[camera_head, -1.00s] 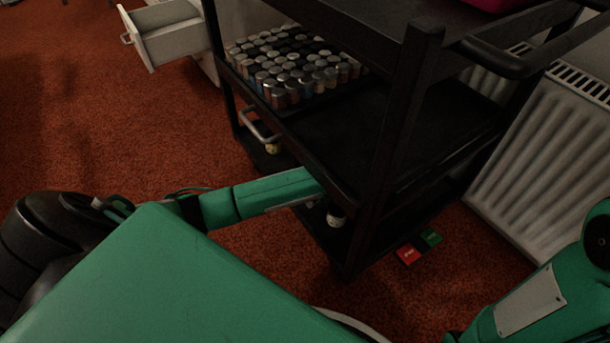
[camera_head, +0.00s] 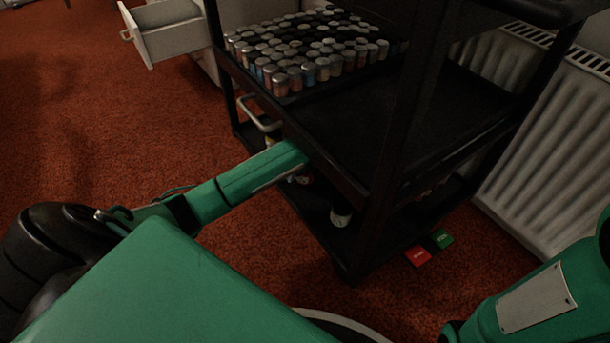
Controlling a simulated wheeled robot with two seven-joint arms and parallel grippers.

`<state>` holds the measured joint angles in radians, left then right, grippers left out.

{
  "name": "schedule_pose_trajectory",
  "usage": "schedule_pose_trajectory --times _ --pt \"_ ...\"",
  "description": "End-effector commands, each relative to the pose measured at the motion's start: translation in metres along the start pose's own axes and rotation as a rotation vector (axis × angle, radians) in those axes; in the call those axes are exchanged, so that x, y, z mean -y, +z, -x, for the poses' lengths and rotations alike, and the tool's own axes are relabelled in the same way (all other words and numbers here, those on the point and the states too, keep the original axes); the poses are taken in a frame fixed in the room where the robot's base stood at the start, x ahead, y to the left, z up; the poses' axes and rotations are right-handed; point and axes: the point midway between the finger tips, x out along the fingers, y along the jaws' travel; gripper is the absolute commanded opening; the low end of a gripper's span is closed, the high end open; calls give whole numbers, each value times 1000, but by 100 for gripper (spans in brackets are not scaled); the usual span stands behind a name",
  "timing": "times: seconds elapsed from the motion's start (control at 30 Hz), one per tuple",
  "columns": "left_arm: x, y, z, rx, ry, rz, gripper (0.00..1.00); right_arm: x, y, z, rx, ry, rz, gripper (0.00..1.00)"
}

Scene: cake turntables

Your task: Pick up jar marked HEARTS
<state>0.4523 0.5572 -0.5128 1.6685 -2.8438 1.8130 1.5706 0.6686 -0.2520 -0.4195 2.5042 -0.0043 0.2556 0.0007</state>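Many small jars with metal lids (camera_head: 300,50) stand close together on the middle shelf of a black trolley. Their labels are too small to read, so I cannot tell which is marked HEARTS. A few more jars stand on the bottom shelf, among them a pale-lidded one (camera_head: 341,214) near the front post. My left forearm, green, reaches to the trolley's near side, and its end is hidden behind the shelf edge. My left gripper is not visible. My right arm shows only as a green link at the lower right; its gripper is out of view.
The black trolley (camera_head: 345,180) has posts and shelf edges in front of the jars. A white radiator (camera_head: 550,150) stands at the right. An open drawer (camera_head: 166,35) juts out at upper left. Red and green boxes (camera_head: 418,257) lie on the carpet. The middle shelf's right part is bare.

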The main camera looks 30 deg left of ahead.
Motion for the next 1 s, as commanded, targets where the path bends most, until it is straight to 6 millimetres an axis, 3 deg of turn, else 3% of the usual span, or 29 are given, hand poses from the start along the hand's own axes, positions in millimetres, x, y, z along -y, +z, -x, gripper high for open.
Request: schedule_pose_trajectory --times 0.23,0.5,1.0 --pt "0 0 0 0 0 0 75 2 1 -2 1 -4 -6 0" --pt "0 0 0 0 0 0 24 1 2 0 3 -2 -3 0" --pt "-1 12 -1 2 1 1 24 0 3 -2 4 -2 3 0"
